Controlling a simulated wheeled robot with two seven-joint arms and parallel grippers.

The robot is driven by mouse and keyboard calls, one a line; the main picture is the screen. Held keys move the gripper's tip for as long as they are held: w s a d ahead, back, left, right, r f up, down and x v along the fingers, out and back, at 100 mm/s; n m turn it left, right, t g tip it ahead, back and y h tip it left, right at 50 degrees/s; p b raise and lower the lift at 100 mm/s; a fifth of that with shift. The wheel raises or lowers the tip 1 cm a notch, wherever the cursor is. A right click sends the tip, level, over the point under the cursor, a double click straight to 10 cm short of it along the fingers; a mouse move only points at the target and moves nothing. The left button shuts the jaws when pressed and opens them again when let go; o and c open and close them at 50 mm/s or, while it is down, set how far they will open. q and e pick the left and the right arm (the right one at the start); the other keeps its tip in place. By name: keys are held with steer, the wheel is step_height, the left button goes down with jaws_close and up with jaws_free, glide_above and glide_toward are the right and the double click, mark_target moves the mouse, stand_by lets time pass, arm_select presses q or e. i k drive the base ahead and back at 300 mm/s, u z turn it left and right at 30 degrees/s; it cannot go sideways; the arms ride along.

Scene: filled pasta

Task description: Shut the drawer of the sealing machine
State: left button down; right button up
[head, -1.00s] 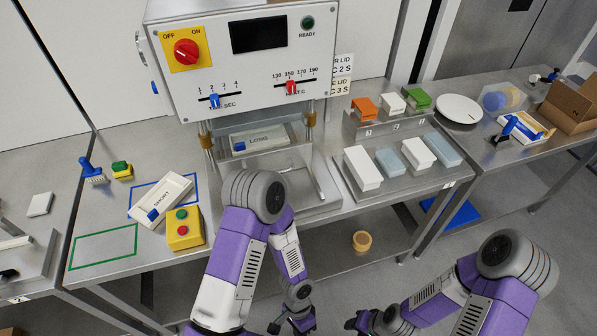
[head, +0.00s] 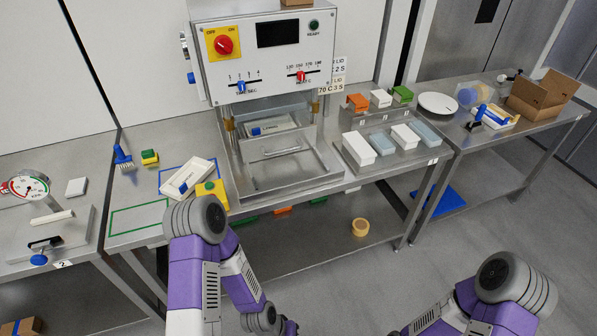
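The white sealing machine (head: 262,61) stands at the back of the steel table, with a red knob on a yellow plate. Under its head, the drawer (head: 283,154) shows a metal front with a bar handle, set back from the front edge of the metal base (head: 290,180). A white labelled tray (head: 270,126) sits in the drawer behind the handle. I cannot tell how far out the drawer stands. My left gripper (head: 289,327) is low at the bottom edge, well short of the drawer, its fingers cut off or unclear. My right gripper is below the picture.
The floor in front is clear.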

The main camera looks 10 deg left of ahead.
mark_target(256, 148)
steer(key=z, duration=0.45)
steer(key=k, duration=0.25)
steer(key=u, duration=1.4)
steer(key=i, duration=0.6)
steer(key=z, duration=0.1)
